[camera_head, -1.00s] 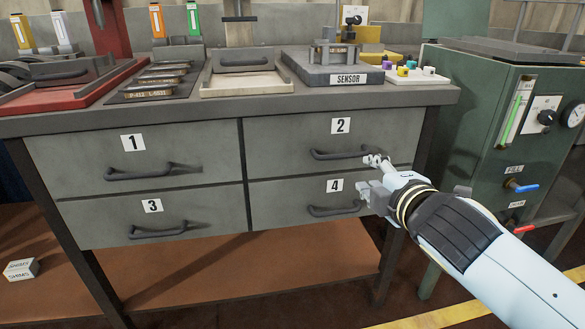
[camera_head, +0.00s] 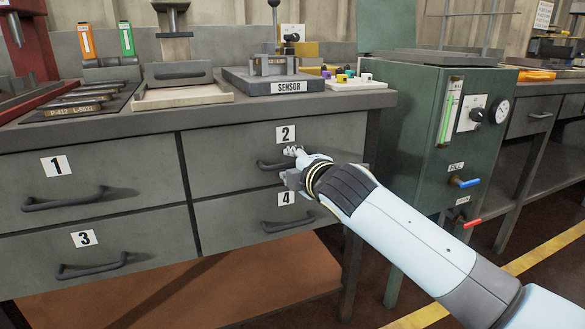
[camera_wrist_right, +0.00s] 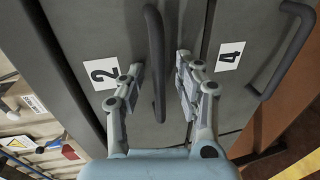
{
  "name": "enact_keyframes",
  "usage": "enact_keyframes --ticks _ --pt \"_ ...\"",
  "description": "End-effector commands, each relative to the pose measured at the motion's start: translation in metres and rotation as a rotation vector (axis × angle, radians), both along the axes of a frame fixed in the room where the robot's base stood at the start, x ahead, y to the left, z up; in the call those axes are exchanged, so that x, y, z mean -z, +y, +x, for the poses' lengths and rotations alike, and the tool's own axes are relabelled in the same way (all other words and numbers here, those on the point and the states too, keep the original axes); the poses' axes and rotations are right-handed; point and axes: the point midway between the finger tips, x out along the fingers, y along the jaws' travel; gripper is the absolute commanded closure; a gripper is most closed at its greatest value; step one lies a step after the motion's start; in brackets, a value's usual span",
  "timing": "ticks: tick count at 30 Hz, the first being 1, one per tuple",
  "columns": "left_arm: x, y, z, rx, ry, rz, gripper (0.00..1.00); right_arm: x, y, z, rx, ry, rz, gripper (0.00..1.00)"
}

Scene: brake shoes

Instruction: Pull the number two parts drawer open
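The number two drawer (camera_head: 232,152) is at the upper right of the grey bench and looks shut, its front flush with its neighbours. Its dark bar handle (camera_head: 270,166) sits below the "2" label (camera_head: 285,134). My right gripper (camera_head: 291,165) is at the right part of this handle, fingers apart. In the right wrist view, the handle (camera_wrist_right: 156,50) runs between the two open fingers of the gripper (camera_wrist_right: 160,68), with gaps seen on both sides. The right finger lies near the seam to drawer four. My left gripper is not in view.
Drawer four (camera_head: 235,222), with its own handle (camera_head: 288,224), lies directly below. Drawers one (camera_head: 110,168) and three (camera_head: 150,240) are to the left. A green cabinet (camera_head: 410,130) with levers stands right of the bench. A sensor fixture (camera_head: 272,82) sits on top.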

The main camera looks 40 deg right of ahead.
Motion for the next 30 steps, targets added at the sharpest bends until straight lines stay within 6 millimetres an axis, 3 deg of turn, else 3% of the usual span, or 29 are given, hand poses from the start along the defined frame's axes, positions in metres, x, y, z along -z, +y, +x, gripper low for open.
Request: enact_keyframes --ticks 6,14,30 --pt "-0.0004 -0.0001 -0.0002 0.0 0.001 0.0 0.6 -0.0004 -0.0001 0.0003 0.0 -0.001 0.0 0.66" --pt "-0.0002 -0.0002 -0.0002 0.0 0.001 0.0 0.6 -0.0003 0.0001 0.0001 0.0 0.0 0.0 1.0" --pt "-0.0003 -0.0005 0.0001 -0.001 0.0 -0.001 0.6 0.0001 0.0001 -0.0001 0.0 0.001 0.0 1.0"
